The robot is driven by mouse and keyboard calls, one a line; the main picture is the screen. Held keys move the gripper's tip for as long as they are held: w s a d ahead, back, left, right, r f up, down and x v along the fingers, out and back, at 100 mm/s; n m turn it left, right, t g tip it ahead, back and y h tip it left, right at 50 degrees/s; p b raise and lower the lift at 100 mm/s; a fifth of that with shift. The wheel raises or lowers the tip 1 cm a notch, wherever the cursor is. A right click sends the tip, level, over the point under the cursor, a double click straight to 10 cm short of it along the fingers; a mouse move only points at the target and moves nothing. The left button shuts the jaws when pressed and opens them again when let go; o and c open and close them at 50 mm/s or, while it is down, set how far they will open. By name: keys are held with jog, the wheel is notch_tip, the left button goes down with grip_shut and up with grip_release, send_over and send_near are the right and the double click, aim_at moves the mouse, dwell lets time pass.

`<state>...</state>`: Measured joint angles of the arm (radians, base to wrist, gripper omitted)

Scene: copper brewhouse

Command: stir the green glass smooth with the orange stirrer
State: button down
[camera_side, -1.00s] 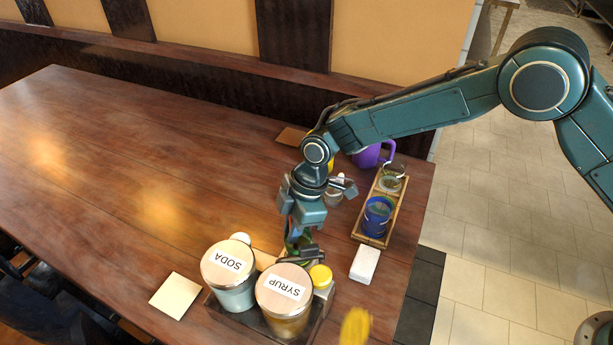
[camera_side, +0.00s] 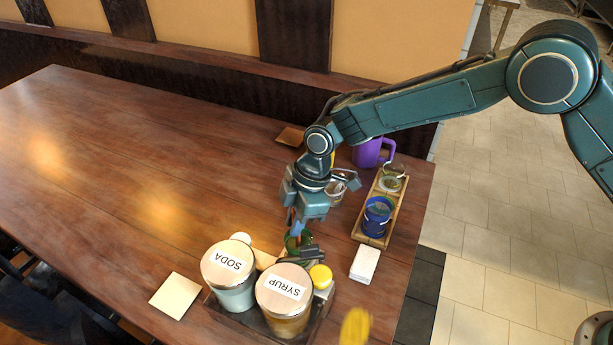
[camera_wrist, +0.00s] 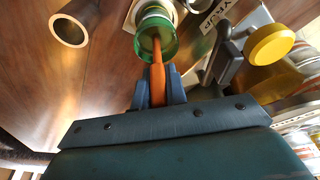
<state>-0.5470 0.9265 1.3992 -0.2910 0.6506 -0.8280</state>
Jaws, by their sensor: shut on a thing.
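In the wrist view my gripper (camera_wrist: 158,88) is shut on the orange stirrer (camera_wrist: 157,75). The stirrer's far end reaches into the mouth of the green glass (camera_wrist: 168,50), which holds something greenish-yellow. In the side view my gripper (camera_side: 294,228) is just above the green glass (camera_side: 304,239), which stands behind the syrup jar and is partly hidden. The stirrer can hardly be made out there. How smooth the contents are cannot be told.
The soda jar (camera_side: 229,290) and syrup jar (camera_side: 284,315) stand close in front, with a yellow-lidded pot (camera_side: 320,277) beside them. A wooden tray (camera_side: 371,240) holds a blue glass (camera_side: 377,218). A purple jug (camera_side: 366,153) stands behind. The table's left is clear.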

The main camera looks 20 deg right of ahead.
jog(key=shift+r, duration=3.25)
jog(key=shift+r, duration=0.15)
jog(key=shift+r, duration=1.35)
